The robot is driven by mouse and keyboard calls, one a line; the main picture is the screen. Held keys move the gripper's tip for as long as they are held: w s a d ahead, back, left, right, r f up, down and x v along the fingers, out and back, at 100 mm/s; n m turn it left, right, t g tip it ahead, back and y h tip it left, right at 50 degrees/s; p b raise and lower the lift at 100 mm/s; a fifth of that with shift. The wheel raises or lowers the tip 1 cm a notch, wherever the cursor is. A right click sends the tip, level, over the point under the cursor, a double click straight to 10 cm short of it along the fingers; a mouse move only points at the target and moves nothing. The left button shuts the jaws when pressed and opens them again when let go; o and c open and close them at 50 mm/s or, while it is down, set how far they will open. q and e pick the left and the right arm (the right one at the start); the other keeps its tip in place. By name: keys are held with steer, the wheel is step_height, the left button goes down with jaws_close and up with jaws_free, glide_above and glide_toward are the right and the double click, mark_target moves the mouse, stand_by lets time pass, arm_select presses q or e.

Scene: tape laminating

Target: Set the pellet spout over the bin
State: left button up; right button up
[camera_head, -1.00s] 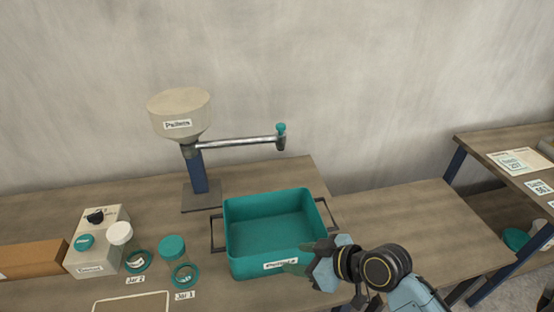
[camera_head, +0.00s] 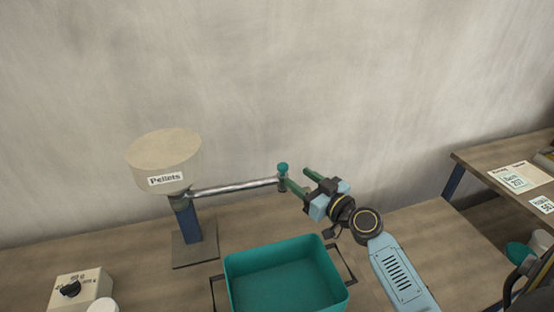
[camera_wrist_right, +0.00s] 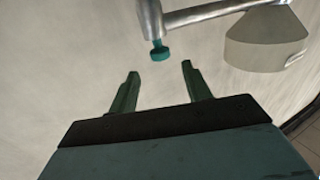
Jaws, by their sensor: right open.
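The pellet hopper (camera_head: 165,160) stands on a blue post at the back of the table. Its metal spout arm (camera_head: 235,187) reaches right and ends in a short downward nozzle with a teal knob (camera_head: 283,168) on top. The teal bin (camera_head: 285,275) sits on the table in front of the spout. My right gripper (camera_head: 298,179) is open at the spout's end, its green fingers pointing toward the knob. In the right wrist view the knob (camera_wrist_right: 160,52) shows just beyond and between the open fingertips (camera_wrist_right: 160,68). My left gripper is not in view.
A control box with a black dial (camera_head: 80,290) is at the lower left, with a white lid beside it. A side table (camera_head: 505,175) with labelled cards stands at the right. The tabletop right of the bin is mostly clear.

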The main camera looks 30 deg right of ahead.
mark_target(279, 164)
steer(key=w, duration=0.3)
steer(key=shift+w+a+r+p, duration=0.1)
steer(key=shift+w+a+p, duration=0.2)
steer(key=shift+w+a, duration=0.1)
steer(key=w, duration=0.4)
steer(key=shift+w+a, duration=0.3)
steer(key=shift+w, duration=0.35)
steer(key=shift+w+a, duration=0.1)
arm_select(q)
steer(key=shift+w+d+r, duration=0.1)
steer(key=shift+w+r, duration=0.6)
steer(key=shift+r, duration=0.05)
arm_select(e)
jaws_close()
